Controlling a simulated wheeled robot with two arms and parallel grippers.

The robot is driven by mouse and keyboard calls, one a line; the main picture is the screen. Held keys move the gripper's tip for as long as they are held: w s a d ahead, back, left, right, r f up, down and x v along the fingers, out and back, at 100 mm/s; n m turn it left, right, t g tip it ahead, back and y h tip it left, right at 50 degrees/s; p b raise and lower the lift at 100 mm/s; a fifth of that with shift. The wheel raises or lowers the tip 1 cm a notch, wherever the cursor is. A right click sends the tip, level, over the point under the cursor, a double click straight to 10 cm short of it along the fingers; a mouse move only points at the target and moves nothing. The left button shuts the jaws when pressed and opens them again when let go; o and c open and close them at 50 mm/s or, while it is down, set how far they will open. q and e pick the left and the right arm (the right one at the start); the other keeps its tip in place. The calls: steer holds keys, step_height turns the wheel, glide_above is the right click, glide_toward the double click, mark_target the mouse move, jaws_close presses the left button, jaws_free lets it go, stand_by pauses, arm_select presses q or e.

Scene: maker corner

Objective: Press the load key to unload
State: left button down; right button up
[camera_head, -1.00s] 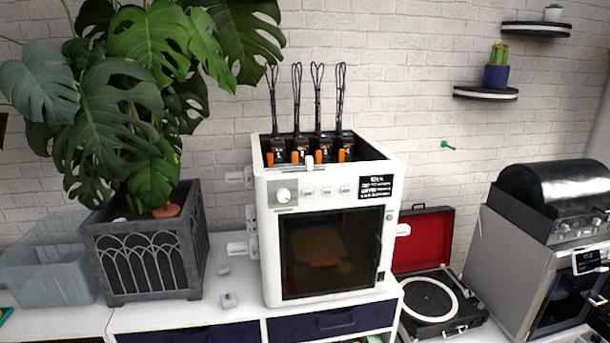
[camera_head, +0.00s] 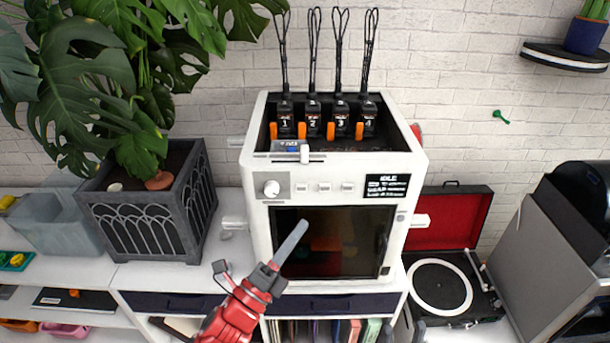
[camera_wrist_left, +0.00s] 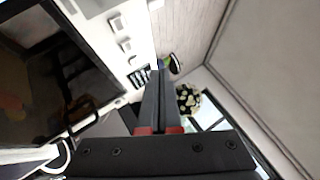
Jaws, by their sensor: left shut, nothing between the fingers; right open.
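The white machine (camera_head: 258,215) stands on the cabinet with a dark window in its front. Its upper front panel has a round knob (camera_head: 272,189), three small keys (camera_head: 324,188) in a row and a black display (camera_head: 387,186) headed IDLE. The key labels are too small to read, so I cannot tell which is the load key. My left gripper (camera_head: 303,226) is shut and empty, in front of the window and below the keys in the head view. In the left wrist view its closed fingers (camera_wrist_left: 155,75) point past the panel. My right gripper is out of view.
Four numbered black units with orange tabs (camera_head: 332,130) sit in the machine's open top. A planter (camera_head: 150,225) with a large plant stands left. An open red-lined record player (camera_head: 440,275) and a grey appliance stand right.

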arm_select(q)
steer(key=b, duration=0.1)
glide_toward(302, 188)
steer(key=shift+w+d+r, duration=0.45)
steer(key=shift+d+r, duration=0.1)
steer(key=shift+d, duration=0.2)
steer(key=shift+w+d+r, duration=0.5)
steer(key=shift+d, duration=0.3)
steer(key=shift+w+d+r, duration=0.45)
steer(key=shift+d+r, duration=0.1)
steer(key=shift+d, duration=0.2)
stand_by(0.4)
steer(key=shift+w+f+b, duration=0.1)
steer(key=shift+w+b, duration=0.15)
steer(key=shift+b, duration=0.35)
steer(key=shift+w, duration=0.15)
